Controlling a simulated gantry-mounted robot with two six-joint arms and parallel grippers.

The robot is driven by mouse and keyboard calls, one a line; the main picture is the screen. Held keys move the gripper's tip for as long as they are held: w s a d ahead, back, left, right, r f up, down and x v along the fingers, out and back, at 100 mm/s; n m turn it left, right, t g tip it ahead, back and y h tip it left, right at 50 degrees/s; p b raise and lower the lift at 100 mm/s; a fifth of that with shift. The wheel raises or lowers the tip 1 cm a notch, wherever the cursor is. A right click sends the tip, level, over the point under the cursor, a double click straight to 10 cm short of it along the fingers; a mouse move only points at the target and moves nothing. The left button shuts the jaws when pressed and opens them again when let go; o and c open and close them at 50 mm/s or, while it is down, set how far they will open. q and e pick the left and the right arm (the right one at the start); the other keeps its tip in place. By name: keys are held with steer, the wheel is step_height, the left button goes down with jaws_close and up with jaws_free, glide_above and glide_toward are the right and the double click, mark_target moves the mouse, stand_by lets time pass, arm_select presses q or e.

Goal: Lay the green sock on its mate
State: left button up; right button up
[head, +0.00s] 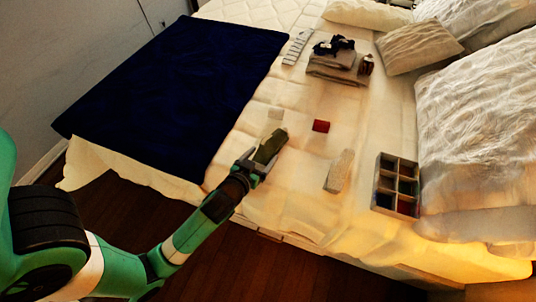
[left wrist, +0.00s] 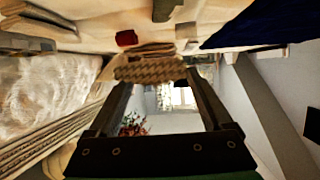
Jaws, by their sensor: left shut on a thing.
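The green sock (head: 270,147) is an olive-green strip in the head view, over the near part of the bed. My left gripper (head: 254,168) is shut on it near its lower end. In the left wrist view a ribbed, tan-looking sock end (left wrist: 150,69) lies between the fingertips of the left gripper (left wrist: 155,82). I cannot pick out a clearly green mate on the bed. A pale grey piece (head: 276,112) lies just beyond the held sock, and a light grey strip (head: 339,170) lies to its right. My right gripper is not in view.
A red folded piece (head: 321,126) lies right of the held sock. A divided box (head: 397,158) stands farther right by the pillows. A navy blanket (head: 190,85) covers the bed's left side. Folded towels (head: 340,73) with dark items on top lie farther back. Pale sheet between them is clear.

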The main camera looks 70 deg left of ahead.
mark_target(267, 149)
arm_select(q)
steer(key=w+a+f+b, duration=0.1)
steer(key=a+f, duration=0.1)
steer(key=w+a+f+b, duration=0.1)
steer(key=a+f, duration=0.1)
steer(key=w+a+f+b, duration=0.1)
steer(key=w+f, duration=0.1)
steer(key=shift+w+a+f, duration=0.1)
steer(key=shift+a+f, duration=0.1)
steer(key=shift+a, duration=0.2)
steer(key=shift+w+a+f, duration=0.15)
steer(key=shift+w+a, duration=0.05)
steer(key=shift+a, duration=0.05)
steer(key=shift+w+a+f+b, duration=0.15)
steer(key=shift+f+b, duration=1.3)
steer(key=shift+f, duration=0.6)
steer(key=o, duration=1.1)
steer(key=shift+r, duration=0.1)
steer(key=shift+r, duration=0.1)
steer(key=shift+r+p, duration=0.15)
steer(key=shift+p, duration=0.2)
steer(key=p+v, duration=0.3)
steer(key=v, duration=0.9)
